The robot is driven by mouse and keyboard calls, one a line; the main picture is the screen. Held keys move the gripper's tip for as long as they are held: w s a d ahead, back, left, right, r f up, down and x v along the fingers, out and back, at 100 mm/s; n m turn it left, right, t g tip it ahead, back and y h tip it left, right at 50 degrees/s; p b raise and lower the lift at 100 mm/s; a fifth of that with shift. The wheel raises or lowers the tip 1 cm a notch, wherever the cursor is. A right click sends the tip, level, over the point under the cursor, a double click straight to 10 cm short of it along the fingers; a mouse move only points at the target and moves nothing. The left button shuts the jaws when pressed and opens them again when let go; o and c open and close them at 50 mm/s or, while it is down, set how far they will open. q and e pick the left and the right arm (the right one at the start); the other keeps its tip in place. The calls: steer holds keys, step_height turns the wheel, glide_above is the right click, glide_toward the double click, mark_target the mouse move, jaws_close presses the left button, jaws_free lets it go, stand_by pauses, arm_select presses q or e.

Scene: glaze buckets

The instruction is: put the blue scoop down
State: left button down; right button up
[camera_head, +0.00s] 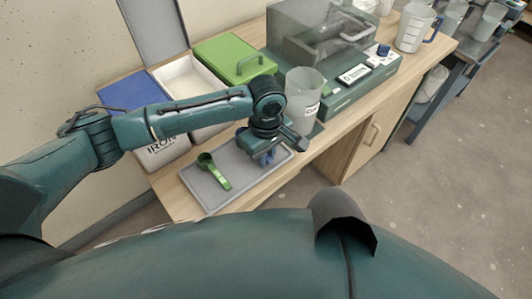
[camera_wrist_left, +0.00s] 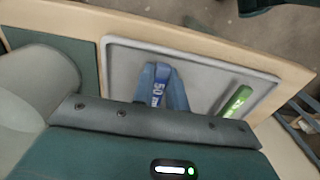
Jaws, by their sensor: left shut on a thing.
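My left gripper (camera_head: 270,148) is shut on the blue scoop (camera_head: 266,158), over the right part of the grey tray (camera_head: 240,168). Most of the scoop is hidden under the gripper in the head view. In the left wrist view its blue handle (camera_wrist_left: 158,84) with white print shows in front of the tray (camera_wrist_left: 125,62). I cannot tell whether the scoop touches the tray. A green scoop (camera_head: 217,174) lies on the left part of the tray and also shows in the wrist view (camera_wrist_left: 237,102). My right gripper is not in view.
A clear jug (camera_head: 304,88) stands close right of my gripper, by a scale (camera_head: 355,75). The table's front edge is near.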

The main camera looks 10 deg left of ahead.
arm_select(q)
steer(key=c, duration=1.5)
jaws_free()
steer(key=shift+o, duration=0.5)
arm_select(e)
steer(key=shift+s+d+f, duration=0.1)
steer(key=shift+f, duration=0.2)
arm_select(q)
steer(key=shift+r, duration=0.1)
step_height(320, 180, up, 12)
steer(key=shift+p, duration=0.35)
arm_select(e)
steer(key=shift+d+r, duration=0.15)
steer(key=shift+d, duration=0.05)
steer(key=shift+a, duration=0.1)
